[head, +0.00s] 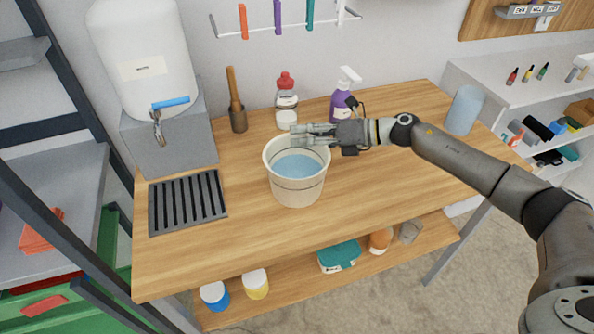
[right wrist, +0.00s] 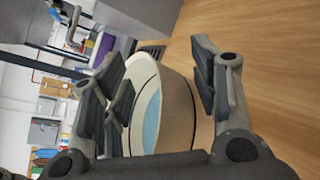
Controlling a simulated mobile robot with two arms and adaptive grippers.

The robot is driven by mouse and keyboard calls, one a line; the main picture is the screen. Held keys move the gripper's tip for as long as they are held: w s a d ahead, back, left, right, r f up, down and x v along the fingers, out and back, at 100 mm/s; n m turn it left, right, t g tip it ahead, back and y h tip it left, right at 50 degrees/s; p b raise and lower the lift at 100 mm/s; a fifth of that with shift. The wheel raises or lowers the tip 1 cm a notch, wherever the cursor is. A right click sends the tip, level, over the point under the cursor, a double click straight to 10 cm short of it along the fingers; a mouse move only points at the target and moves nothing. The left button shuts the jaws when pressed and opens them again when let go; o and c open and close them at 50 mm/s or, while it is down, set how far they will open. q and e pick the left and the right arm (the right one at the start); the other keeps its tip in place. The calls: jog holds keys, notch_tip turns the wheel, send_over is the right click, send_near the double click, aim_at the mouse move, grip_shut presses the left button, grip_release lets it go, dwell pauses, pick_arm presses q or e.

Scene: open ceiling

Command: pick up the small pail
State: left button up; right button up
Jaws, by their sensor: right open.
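The small pail (head: 297,186) is cream-coloured with a dark band near its rim and a blue inside or content. It stands upright on the wooden table. My right gripper (head: 300,134) is open at the pail's far rim in the head view. In the right wrist view the pail (right wrist: 176,108) shows between the spread fingers of the right gripper (right wrist: 160,85), with its near wall partly hidden by the gripper. I cannot tell whether the fingers touch it. My left gripper is not in view.
A black slatted grate (head: 187,202) lies left of the pail, below a white dispenser (head: 145,60). A wooden-handled tool (head: 236,100), a red-capped bottle (head: 287,103) and a purple spray bottle (head: 342,100) stand behind. A blue cylinder (head: 464,110) stands right. The front of the table (head: 400,188) is clear.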

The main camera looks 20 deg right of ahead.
jog(key=shift+x, duration=1.05)
jog(key=shift+d, duration=0.1)
